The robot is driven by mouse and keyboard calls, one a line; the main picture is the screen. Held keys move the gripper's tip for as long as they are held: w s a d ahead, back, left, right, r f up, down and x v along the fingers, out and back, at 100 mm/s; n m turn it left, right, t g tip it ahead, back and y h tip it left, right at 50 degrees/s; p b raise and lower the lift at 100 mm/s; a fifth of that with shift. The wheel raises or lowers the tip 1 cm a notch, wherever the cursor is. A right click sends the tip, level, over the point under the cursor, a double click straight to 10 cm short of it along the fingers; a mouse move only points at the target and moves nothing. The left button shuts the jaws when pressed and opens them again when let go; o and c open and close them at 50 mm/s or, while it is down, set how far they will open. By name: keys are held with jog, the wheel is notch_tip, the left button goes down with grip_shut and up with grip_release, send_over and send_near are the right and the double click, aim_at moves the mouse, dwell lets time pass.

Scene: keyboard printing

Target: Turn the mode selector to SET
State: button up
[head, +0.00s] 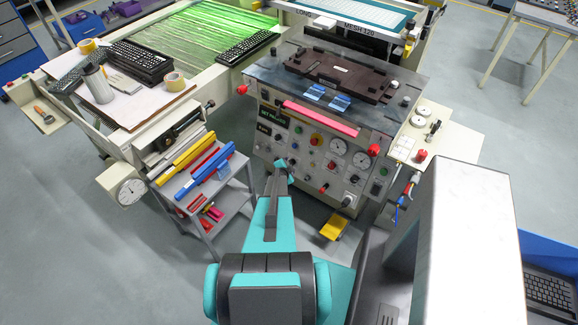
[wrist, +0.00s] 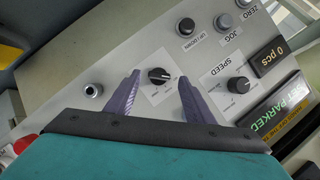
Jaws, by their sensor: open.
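A black rotary knob (wrist: 159,74) with a white pointer mark sits on a small white label plate on the grey control panel (wrist: 140,45). It appears to be the mode selector, but its label is too small to read. In the wrist view my gripper (wrist: 159,77) is open, with one purple finger on each side of the knob. Whether the fingers touch the knob or reach its depth I cannot tell. In the head view my gripper (head: 284,168) is at the left part of the machine's front panel (head: 318,178) and hides the knob.
In the wrist view, the SPEED knob (wrist: 238,85) is right of my fingers. The UP/DOWN button (wrist: 186,26), JOG button (wrist: 223,22) and a round key-like fitting (wrist: 93,90) are nearby. A grey cart (head: 215,200) with coloured bars stands left of my arm.

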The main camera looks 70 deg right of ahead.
jog(key=w+b+v, duration=0.1)
jog(key=b+v, duration=0.2)
jog(key=v, duration=0.9)
jog(key=shift+s+r, duration=0.3)
jog(key=shift+s, duration=0.05)
jog(key=shift+a, duration=0.1)
dwell(0.5)
